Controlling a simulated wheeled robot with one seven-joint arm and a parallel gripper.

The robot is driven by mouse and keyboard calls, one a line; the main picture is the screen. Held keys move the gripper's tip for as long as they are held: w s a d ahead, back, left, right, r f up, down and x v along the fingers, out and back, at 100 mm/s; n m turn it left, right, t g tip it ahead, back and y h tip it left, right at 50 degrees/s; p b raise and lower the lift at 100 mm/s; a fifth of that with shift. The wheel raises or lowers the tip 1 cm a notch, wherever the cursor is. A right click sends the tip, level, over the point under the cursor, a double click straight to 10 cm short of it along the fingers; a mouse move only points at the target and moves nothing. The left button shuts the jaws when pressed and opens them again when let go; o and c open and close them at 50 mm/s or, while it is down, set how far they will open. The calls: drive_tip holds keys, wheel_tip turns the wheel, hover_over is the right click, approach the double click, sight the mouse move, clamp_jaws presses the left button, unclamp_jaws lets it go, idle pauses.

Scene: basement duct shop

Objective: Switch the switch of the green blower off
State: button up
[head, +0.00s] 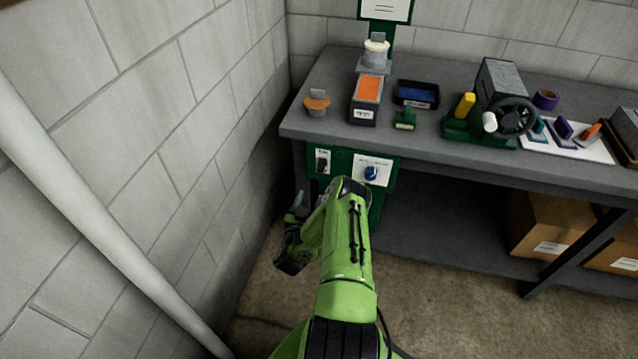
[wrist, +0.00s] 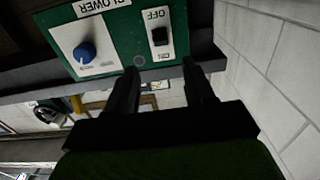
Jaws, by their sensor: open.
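The green blower's panel (head: 341,160) sits under the left end of the workbench. It carries a white plate with a black switch (head: 323,164) and, to its right, a blue knob (head: 371,173). In the wrist view the panel appears upside down, with the black switch (wrist: 159,36) between an OFF label above and an ON label below. I cannot tell which way the switch is set. My gripper (wrist: 160,68) is open and empty, its fingertips pointing at the panel just below the switch in that picture. In the head view my gripper (head: 298,203) is partly hidden by my arm.
The workbench (head: 440,150) holds an orange-topped box (head: 368,88), a blue tray (head: 417,94) and a green machine with a handwheel (head: 513,117). A block wall (head: 200,120) with a pale pipe (head: 90,210) stands close on the left. Cardboard boxes (head: 556,223) lie on the lower shelf.

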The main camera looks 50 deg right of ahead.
sight(320, 171)
drive_tip(key=b+x, duration=0.5)
drive_tip(key=x, duration=0.6)
drive_tip(key=shift+w+d+r, duration=0.15)
drive_tip(key=shift+d, duration=0.25)
drive_tip(key=shift+c, duration=0.3)
